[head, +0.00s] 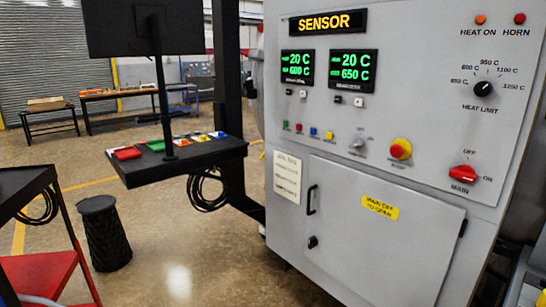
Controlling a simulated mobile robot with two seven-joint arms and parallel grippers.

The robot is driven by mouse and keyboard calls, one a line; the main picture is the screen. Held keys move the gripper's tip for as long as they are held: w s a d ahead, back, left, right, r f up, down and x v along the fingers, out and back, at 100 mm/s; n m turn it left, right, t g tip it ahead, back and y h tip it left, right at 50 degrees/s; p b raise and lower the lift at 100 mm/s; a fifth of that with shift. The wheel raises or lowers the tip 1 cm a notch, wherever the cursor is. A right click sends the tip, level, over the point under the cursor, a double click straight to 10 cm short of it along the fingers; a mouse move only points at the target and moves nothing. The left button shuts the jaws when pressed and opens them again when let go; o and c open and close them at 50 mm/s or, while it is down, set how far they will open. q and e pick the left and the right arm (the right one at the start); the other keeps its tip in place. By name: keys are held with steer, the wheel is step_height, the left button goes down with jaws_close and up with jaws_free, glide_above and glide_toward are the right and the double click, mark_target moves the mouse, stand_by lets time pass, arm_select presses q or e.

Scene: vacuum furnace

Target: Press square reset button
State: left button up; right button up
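The grey furnace control panel (410,120) fills the right half of the head view. A row of small buttons sits at its lower left: green (285,126), red (299,127), blue (313,131) and yellow (328,135). Small black and white square buttons (303,94) sit below the left display (297,68), and another pair (358,101) sits below the right display (352,70). The small labels are too blurred to tell which button is the reset. Neither of my grippers shows in the view.
A red-yellow stop knob (400,149) and a red main switch (464,174) stick out of the panel. The cabinet door (370,235) below is closed. A black monitor shelf (180,160) stands left of the panel, with a black bin (104,232) on the floor.

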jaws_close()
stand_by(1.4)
